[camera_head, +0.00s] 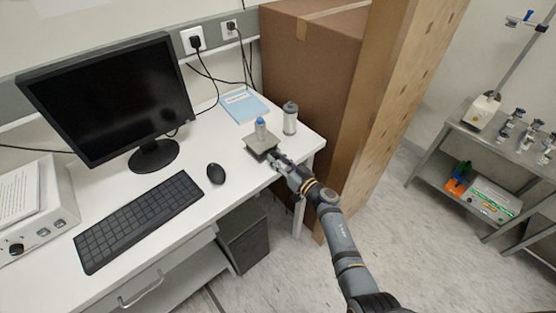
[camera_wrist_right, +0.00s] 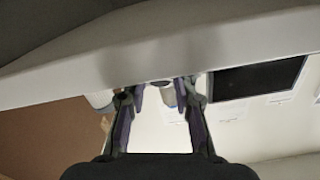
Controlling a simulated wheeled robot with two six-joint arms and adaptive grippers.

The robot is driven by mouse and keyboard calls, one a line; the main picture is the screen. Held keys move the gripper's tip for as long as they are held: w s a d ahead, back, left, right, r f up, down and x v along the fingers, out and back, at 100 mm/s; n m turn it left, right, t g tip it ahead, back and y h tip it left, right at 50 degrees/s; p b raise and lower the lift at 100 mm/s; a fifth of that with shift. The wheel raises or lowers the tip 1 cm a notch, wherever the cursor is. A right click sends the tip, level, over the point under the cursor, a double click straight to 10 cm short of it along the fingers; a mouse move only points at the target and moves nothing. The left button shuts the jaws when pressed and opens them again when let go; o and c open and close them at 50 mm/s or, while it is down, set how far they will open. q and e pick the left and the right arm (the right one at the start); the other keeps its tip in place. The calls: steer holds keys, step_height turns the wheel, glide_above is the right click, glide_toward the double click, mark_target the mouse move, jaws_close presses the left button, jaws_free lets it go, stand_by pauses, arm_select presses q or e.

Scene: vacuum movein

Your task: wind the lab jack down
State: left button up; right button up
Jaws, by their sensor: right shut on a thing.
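The lab jack (camera_head: 258,151) stands near the right front corner of the white desk, with its flat grey top plate showing. A small bottle with a blue cap (camera_head: 261,129) stands upright on the plate. My right gripper (camera_head: 275,163) is at the jack's front right side, shut on a small part there, apparently the knob, which the gripper hides. In the right wrist view, which looks upside down, my right fingers (camera_wrist_right: 160,92) stand on both sides of the bottle (camera_wrist_right: 167,96), which seems to be behind them. My left gripper is not in view.
A mouse (camera_head: 216,173), keyboard (camera_head: 139,220) and monitor (camera_head: 108,98) are to the left. A tall brown carton (camera_head: 312,62) stands beyond the desk's right end.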

jaws_close()
steer(key=shift+r+n+p, duration=0.15)
steer(key=shift+n+p, duration=0.45)
steer(key=shift+n, duration=0.3)
steer(key=n, duration=0.4)
steer(key=shift+p, duration=0.35)
steer(key=o, duration=1)
jaws_free()
steer(key=shift+s+d+f, duration=0.1)
steer(key=shift+s+f, duration=0.05)
steer(key=shift+f, duration=0.05)
steer(key=v, duration=1.1)
steer(key=shift+s+d, duration=0.15)
steer(key=shift+s, duration=0.1)
